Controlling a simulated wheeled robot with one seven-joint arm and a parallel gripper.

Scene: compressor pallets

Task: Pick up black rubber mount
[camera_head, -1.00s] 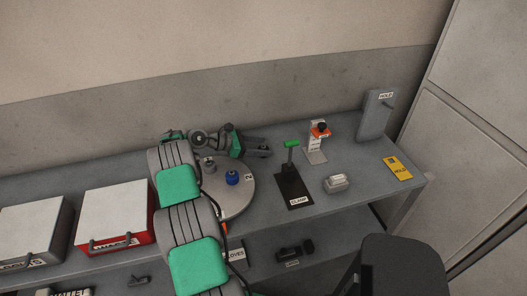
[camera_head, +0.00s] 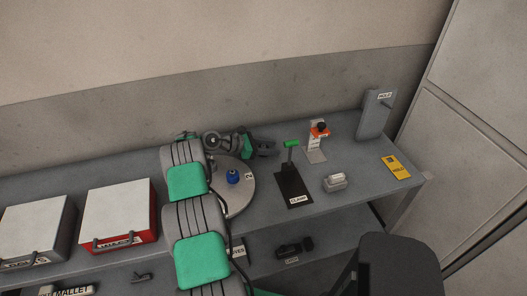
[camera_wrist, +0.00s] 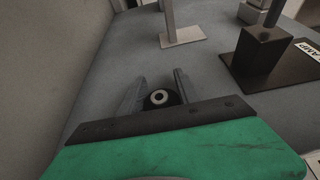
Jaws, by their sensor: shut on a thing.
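The black rubber mount (camera_wrist: 160,98) is a dark round piece with a pale ring and dark hole at its centre. In the wrist view it sits between the two fingers of my gripper (camera_wrist: 158,92), close to the palm. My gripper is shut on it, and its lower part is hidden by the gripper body. In the head view my gripper (camera_head: 266,148) is low over the back of the bench, beyond the round turntable (camera_head: 243,197); the mount cannot be made out there.
A blue piece (camera_head: 232,177) stands on the turntable. To the right are a black clamp stand with green handle (camera_head: 292,185), an orange-topped stand (camera_head: 316,150), a small light block (camera_head: 335,182) and a yellow card (camera_head: 396,167). Red (camera_head: 118,215) and grey (camera_head: 35,230) boxes stand left.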

